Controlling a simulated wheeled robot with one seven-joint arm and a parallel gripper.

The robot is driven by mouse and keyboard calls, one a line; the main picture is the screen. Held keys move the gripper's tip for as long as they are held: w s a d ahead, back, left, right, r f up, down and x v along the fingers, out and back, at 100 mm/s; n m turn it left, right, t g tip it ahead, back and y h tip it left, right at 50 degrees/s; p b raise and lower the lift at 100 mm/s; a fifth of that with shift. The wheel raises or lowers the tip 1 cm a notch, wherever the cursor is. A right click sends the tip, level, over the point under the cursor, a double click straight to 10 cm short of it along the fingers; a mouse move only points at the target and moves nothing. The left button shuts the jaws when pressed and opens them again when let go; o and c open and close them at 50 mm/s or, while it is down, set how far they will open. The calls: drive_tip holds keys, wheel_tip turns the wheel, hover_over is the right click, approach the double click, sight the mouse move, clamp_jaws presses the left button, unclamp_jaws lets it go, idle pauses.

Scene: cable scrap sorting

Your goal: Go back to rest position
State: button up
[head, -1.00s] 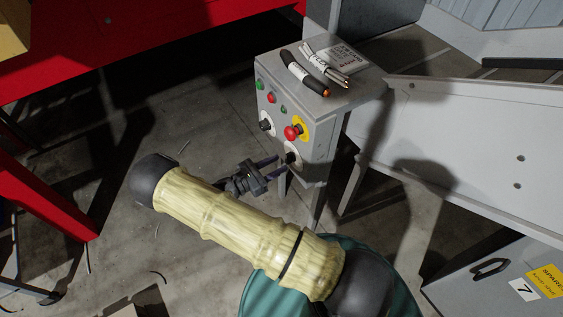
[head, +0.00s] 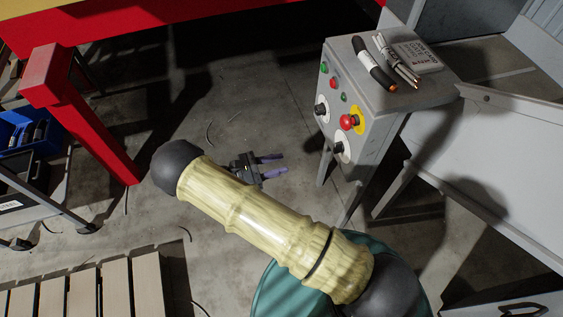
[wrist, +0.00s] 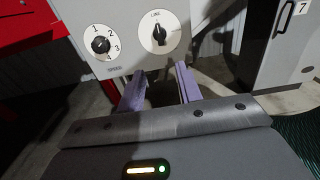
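My gripper (head: 285,164) is open and empty, with its two purple fingers apart. In the head view it is over the floor, left of the grey control box (head: 372,118) and clear of it. In the wrist view the fingers (wrist: 160,86) point toward the box's front panel, below a numbered speed dial (wrist: 101,45) and a black rotary knob (wrist: 159,35). The panel also carries a red button on a yellow plate (head: 348,121) and small green and red buttons.
Cable pieces (head: 375,66) and a label plate lie on the box top. A grey chute or table (head: 490,150) stands right, a red frame leg (head: 100,130) left. A pallet (head: 84,292) is lower left, a teal drum (head: 278,290) below my arm. Open floor lies between.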

idle(0.4)
drive_tip(key=s+d+r+m+g+y, duration=0.2)
drive_tip(key=s+d+r+m+y, duration=0.3)
drive_tip(key=d+r+m+y, duration=0.5)
drive_tip(key=s+d+r+m+g+y, duration=0.1)
drive_tip(key=s+d+r+m+y, duration=0.3)
drive_tip(key=d+r+m+y, duration=0.6)
wheel_tip(320, 180, up, 16)
drive_tip(key=a+m+h+p, duration=0.1)
drive_tip(key=a+h+p, duration=0.1)
drive_tip(key=p, duration=1.4)
drive_tip(key=shift+a+m+h+p, duration=0.3)
drive_tip(key=shift+m+h+p, duration=0.05)
drive_tip(key=shift+m+h, duration=0.05)
drive_tip(key=shift+s, duration=0.1)
